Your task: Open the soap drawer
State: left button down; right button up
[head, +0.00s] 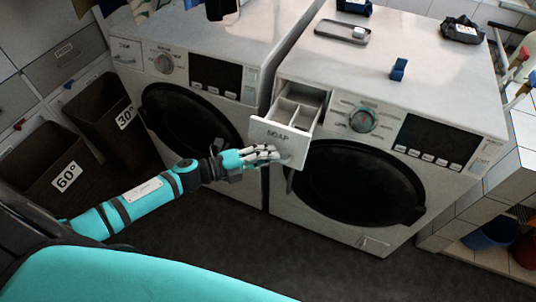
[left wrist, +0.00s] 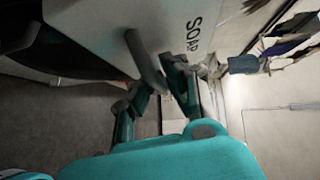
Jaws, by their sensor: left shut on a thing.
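The soap drawer (head: 283,136), with a white front lettered "SOAP", is pulled out of the top left of the right washing machine (head: 380,170). Its inside compartments show from above. In the left wrist view the drawer front (left wrist: 170,25) fills the upper middle, with a grey curved handle-like piece (left wrist: 147,65) beside my fingers. My left gripper (head: 268,154) is at the lower left of the drawer front, shut on the drawer; the exact contact is partly hidden. My right gripper is not in view.
A second washing machine (head: 190,90) stands to the left, its own drawer (head: 127,52) shut. Dark baskets marked 30° (head: 105,115) and 60° (head: 50,165) are at the left. A blue clip-like object (head: 398,69) and a tray (head: 342,32) lie on the right machine's top.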

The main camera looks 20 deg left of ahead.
pick_arm(q)
jog(key=c, duration=1.4)
grip_release()
jog(key=shift+f, duration=0.1)
jog(key=v, duration=1.2)
jog(key=shift+a, duration=0.1)
